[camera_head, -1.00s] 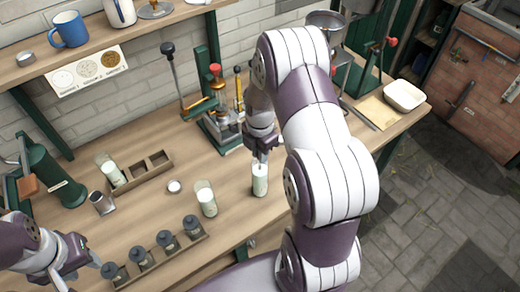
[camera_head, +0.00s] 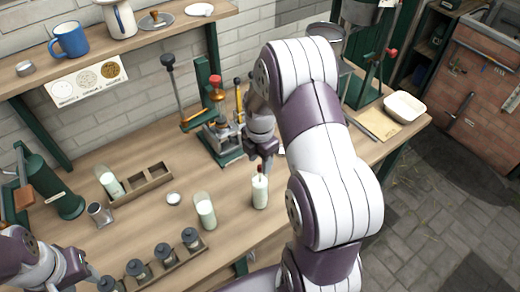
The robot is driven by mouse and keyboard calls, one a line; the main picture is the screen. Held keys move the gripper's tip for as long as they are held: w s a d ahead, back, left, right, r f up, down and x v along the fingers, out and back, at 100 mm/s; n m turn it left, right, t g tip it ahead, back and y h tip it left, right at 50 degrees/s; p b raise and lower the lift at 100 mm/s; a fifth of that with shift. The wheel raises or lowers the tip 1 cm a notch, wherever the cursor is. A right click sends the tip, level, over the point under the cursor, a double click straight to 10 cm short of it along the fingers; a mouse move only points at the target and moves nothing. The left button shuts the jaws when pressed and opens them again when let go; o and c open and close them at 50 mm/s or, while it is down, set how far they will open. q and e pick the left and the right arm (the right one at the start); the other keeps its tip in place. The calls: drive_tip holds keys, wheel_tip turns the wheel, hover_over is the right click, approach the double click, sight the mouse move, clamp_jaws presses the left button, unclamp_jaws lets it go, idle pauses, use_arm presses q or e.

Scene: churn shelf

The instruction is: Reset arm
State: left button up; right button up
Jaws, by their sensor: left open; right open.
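My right arm comes in from the lower right and bends down over the wooden table (camera_head: 130,150). My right gripper (camera_head: 263,168) points down just above a bottle of white liquid (camera_head: 260,192) with a small red tip at its top. The gripper is open, and its fingers appear clear of the bottle's body; the exact gap is hard to tell. My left gripper (camera_head: 85,277) is low at the left edge, open and empty, near a row of dark-topped jars (camera_head: 163,253).
A glass of white liquid (camera_head: 205,211), a small white cup (camera_head: 173,199) and a wooden rack (camera_head: 148,181) stand on the table. A lever press (camera_head: 222,135) stands behind the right gripper. A shelf (camera_head: 130,45) holds a blue mug (camera_head: 70,40). A white bowl (camera_head: 404,106) sits far right.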

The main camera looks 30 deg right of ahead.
wheel_tip(320, 180, up, 9)
drive_tip(key=b, duration=0.2)
drive_tip(key=s+a+f+m, duration=0.2)
drive_tip(key=s+a+m, duration=0.3)
drive_tip(key=m, duration=0.4)
drive_tip(key=s+a+f+m+t+b, duration=0.1)
drive_tip(key=s+a+f+m, duration=0.2)
drive_tip(key=m, duration=0.7)
drive_tip(key=s+a, duration=0.2)
drive_tip(key=a, duration=0.2)
drive_tip(key=shift+s+f+b, duration=0.15)
drive_tip(key=shift+s+b, duration=0.15)
drive_tip(key=shift+d, duration=0.1)
